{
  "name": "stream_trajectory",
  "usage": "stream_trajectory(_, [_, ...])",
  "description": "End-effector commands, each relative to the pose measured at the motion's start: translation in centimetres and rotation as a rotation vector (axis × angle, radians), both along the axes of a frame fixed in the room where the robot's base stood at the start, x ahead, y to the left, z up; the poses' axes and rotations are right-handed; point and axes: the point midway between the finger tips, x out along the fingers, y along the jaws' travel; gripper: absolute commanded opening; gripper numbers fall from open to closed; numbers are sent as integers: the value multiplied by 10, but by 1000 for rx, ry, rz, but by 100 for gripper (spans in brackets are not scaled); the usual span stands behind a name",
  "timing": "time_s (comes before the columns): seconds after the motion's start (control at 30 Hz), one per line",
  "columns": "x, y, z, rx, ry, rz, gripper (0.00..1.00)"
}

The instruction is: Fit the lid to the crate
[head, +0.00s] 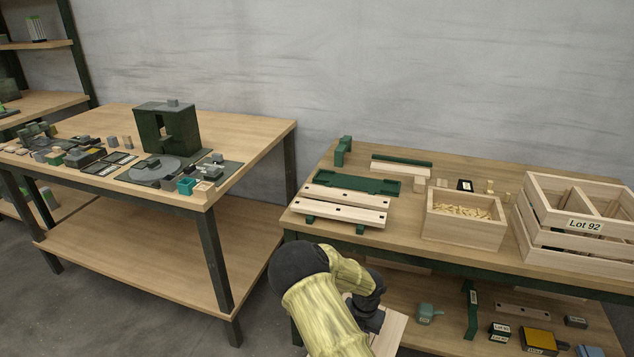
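The wooden slatted crate (530,215) with a "Lot 92" label stands upright at the right of the table, open at the top, with a divider inside. My gripper (374,320) is low in front of the table, mostly hidden behind my arm. Its fingertips do not show. A pale wooden panel (393,338) shows just below and beside it; I cannot tell whether it is the lid or whether my gripper holds it. Two pale slats (345,203) with dark holes lie across green supports at the left of the table.
A wooden box of small pieces (463,218) stands left of the crate. A green fixture (358,182) and a green-topped strip (401,165) lie behind the slats. The lower shelf holds labelled boxes (540,340). Another bench (250,145) stands left, with a gap between.

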Motion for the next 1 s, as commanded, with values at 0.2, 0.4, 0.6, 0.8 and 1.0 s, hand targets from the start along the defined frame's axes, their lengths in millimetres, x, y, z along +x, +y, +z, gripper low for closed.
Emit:
stream_trajectory(0.2, [-7, -5, 45, 3, 3, -346, 0])
stream_trajectory(0.4, [-13, -9, 77, 7, 8, -668, 0])
stream_trajectory(0.6, [-20, -14, 109, 7, 11, -989, 0])
stream_trajectory(0.8, [-27, -15, 141, 10, 15, -1303, 0])
stream_trajectory(1.0, [-34, -17, 173, 10, 18, -1620, 0])
